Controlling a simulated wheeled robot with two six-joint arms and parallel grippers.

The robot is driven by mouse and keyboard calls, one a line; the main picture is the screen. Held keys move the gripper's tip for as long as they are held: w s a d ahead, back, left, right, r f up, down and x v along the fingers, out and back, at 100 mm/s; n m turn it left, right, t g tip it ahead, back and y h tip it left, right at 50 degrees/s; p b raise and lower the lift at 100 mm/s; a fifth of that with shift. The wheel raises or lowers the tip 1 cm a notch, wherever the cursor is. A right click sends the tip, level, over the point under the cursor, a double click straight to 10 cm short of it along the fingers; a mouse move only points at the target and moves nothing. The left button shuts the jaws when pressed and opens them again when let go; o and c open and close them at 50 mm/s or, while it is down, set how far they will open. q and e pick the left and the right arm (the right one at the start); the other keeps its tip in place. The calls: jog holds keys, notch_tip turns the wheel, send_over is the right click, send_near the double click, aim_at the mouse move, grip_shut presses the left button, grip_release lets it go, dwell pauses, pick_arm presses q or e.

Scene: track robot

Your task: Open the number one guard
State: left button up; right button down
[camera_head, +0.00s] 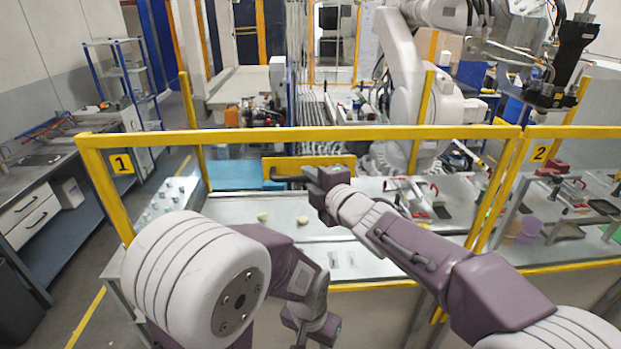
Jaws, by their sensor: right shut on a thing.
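The number one guard (300,135) is a wide yellow frame in front of me, with a clear opening or panel. A yellow plate marked 1 (122,163) is at its upper left. A yellow crosspiece (308,161) with a grey handle bar (286,179) shows below the top rail. My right gripper (318,178) reaches from the lower right to this bar and is shut on the handle; its fingertips are partly hidden. My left gripper (316,328) hangs low at the bottom middle, apart from the guard. Its jaws are not clear.
A second yellow guard marked 2 (540,153) adjoins on the right. Behind the guards are a metal worktable (230,208) with small parts and a white industrial robot (405,90). A workbench (40,190) stands at the left, with free floor between.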

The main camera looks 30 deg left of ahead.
dwell(0.5)
notch_tip(320, 180, down, 56)
jog(key=b, duration=5.5)
jog(key=shift+r+b, duration=0.25)
jog(key=shift+b, duration=0.1)
jog(key=c, duration=1.4)
grip_release()
jog(key=shift+w+r, duration=0.1)
jog(key=shift+d, duration=0.1)
jog(key=v, duration=0.9)
